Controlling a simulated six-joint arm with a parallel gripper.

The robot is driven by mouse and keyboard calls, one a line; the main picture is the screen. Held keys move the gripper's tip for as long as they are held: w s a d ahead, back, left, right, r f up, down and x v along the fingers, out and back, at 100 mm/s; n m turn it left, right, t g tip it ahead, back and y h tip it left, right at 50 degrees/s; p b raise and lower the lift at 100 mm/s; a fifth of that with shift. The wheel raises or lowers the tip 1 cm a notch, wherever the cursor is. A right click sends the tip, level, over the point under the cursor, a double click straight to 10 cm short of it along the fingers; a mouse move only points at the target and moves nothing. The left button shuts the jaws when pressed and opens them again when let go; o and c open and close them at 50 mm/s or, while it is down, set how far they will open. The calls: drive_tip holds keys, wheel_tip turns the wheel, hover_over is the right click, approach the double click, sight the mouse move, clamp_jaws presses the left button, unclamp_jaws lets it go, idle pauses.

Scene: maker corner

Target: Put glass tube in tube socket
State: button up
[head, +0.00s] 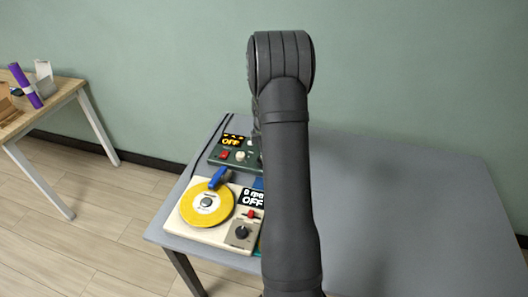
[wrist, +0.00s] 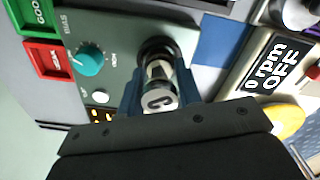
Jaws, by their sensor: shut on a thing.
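In the wrist view my gripper (wrist: 160,82) is shut on the glass tube (wrist: 159,72), with a dark blue finger on each side. The tube's near end is a pale cap marked with a "C". Its far end points at the dark round tube socket (wrist: 155,48) on the green tester panel (wrist: 112,28). The tube lines up closely with the socket, but I cannot tell whether it is inside or just above it. In the head view my arm hides the gripper, tube and socket; part of the green tester (head: 228,158) shows, its display reading OFF.
A cream machine with a yellow disc (head: 207,203) and an OFF display stands in front of the tester. Green (wrist: 33,12) and red (wrist: 48,58) bins sit beside the panel. The grey table (head: 410,205) is clear on the right. A wooden table (head: 40,108) stands far left.

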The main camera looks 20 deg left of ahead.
drive_tip(key=shift+f, duration=0.45)
idle(0.3)
drive_tip(key=o, duration=1.1)
drive_tip(key=shift+r, duration=0.1)
drive_tip(key=shift+r, duration=3.4)
drive_tip(key=shift+f, duration=3.5)
drive_tip(key=shift+r, duration=0.1)
